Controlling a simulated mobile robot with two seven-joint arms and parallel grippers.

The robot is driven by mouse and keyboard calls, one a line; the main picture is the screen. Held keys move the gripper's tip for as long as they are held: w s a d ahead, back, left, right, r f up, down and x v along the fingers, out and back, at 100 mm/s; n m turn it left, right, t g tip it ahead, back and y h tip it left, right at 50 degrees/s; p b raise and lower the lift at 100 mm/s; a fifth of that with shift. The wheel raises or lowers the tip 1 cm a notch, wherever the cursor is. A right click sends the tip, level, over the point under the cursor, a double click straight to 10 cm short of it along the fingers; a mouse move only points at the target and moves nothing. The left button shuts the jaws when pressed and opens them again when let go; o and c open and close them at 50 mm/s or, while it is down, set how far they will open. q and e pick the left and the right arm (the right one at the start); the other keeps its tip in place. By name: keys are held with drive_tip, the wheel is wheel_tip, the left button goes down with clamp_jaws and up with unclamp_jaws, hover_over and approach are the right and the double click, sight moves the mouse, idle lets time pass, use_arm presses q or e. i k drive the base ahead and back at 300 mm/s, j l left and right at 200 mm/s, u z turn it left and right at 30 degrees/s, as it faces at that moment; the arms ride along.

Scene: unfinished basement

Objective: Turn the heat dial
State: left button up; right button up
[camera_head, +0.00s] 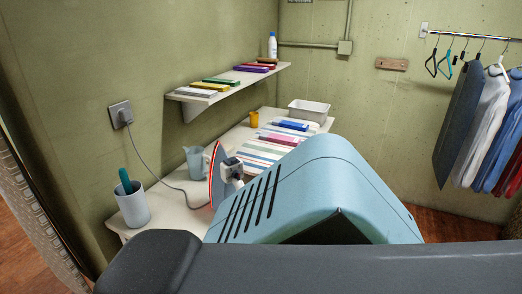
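A clothes iron (213,176) with a red-edged soleplate stands on end on the white table in the camera_head view. Its right side is partly hidden behind a large light blue slotted shell. A small grey-and-white part (232,168) shows at the iron's right; I cannot tell whether it is the heat dial. No dial marks are readable. Neither of my grippers can be made out in the view.
The light blue shell (310,180) and a dark grey bar fill the front. A grey cup (132,208), a pitcher (194,162), folded cloths and a white bin (308,111) crowd the table (178,208). A cord runs to the wall outlet (120,114). Clothes hang right.

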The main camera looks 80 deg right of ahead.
sight(236, 174)
drive_tip(key=i+z, duration=0.15)
drive_tip(key=z, duration=0.35)
drive_tip(key=i+z, duration=0.1)
drive_tip(key=z, duration=0.35)
drive_tip(key=i+j+z, duration=0.1)
drive_tip(key=z, duration=0.4)
drive_tip(key=i+z, duration=0.15)
drive_tip(key=z, duration=0.3)
drive_tip(key=i+j+z, duration=0.1)
drive_tip(key=z, duration=0.4)
drive_tip(key=j+z, duration=0.2)
drive_tip(key=z, duration=0.25)
drive_tip(key=i, duration=0.05)
